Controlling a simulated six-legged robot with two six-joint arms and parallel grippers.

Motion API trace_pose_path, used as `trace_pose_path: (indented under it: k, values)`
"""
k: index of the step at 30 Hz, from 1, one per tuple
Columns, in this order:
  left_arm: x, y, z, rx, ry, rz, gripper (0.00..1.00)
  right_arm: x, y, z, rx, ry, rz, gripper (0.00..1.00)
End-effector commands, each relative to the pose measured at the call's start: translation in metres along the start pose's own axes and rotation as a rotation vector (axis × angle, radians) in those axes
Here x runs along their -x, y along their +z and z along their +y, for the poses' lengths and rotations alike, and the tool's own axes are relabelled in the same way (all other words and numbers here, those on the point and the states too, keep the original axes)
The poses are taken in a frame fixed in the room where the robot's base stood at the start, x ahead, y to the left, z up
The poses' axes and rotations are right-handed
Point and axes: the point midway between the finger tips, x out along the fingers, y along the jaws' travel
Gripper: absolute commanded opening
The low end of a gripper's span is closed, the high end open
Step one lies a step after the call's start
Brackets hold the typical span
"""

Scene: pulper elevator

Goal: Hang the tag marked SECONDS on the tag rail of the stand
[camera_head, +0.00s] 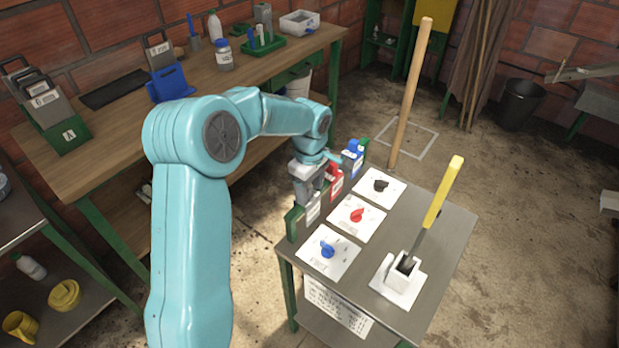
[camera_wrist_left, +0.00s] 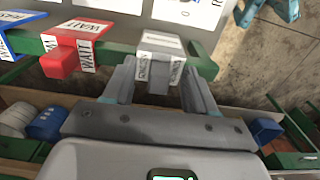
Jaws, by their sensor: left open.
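A grey tag (camera_wrist_left: 162,45) with white labels sits on the green tag rail (camera_wrist_left: 120,48) near its right end in the wrist view. The small lettering on its front looks like SECONDS but is blurred. In the head view, the grey tag (camera_head: 313,210) is at the near end of the rail. My left gripper (camera_wrist_left: 160,92) is open, its fingers on either side of the tag's lower part, with no clear grip. In the head view my left gripper (camera_head: 306,190) is low over the rail. My right gripper does not show.
A red tag (camera_wrist_left: 62,62) marked WAIT and a blue tag (camera_head: 352,160) sit farther along the rail. The stand (camera_head: 450,225) carries several knob plates and a yellow-handled lever (camera_head: 442,192). A wooden bench (camera_head: 120,130) with a blue holder (camera_head: 170,84) stands behind.

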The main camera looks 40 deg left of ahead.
Motion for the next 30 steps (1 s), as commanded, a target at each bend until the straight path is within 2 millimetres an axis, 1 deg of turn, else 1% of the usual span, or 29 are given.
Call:
trace_pose_path:
  k: [2, 5, 12, 15, 18, 21, 24, 30]
  values:
    - [0.008, 0.0, 0.001, 0.0, 0.005, 0.001, 0.57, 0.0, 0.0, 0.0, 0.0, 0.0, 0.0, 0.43]
    - [0.027, 0.0, 0.001, 0.0, 0.007, 0.001, 0.57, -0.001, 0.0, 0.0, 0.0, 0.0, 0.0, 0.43]
    - [0.092, 0.0, 0.002, 0.0, 0.008, 0.001, 0.57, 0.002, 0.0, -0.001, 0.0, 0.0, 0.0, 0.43]
    - [0.117, 0.0, 0.001, 0.0, 0.007, 0.001, 0.57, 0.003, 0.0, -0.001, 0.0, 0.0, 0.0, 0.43]
    - [0.137, 0.0, 0.001, 0.0, 0.005, 0.001, 0.57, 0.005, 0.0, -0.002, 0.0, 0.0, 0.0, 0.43]
    - [0.151, 0.0, 0.001, 0.0, 0.004, 0.001, 0.57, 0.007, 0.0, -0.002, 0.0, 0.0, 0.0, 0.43]
    - [0.159, 0.0, 0.001, 0.0, 0.002, 0.0, 0.57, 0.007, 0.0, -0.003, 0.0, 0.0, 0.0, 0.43]
    - [0.162, 0.0, 0.0, 0.0, 0.001, 0.0, 0.57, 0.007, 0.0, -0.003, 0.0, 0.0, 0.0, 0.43]
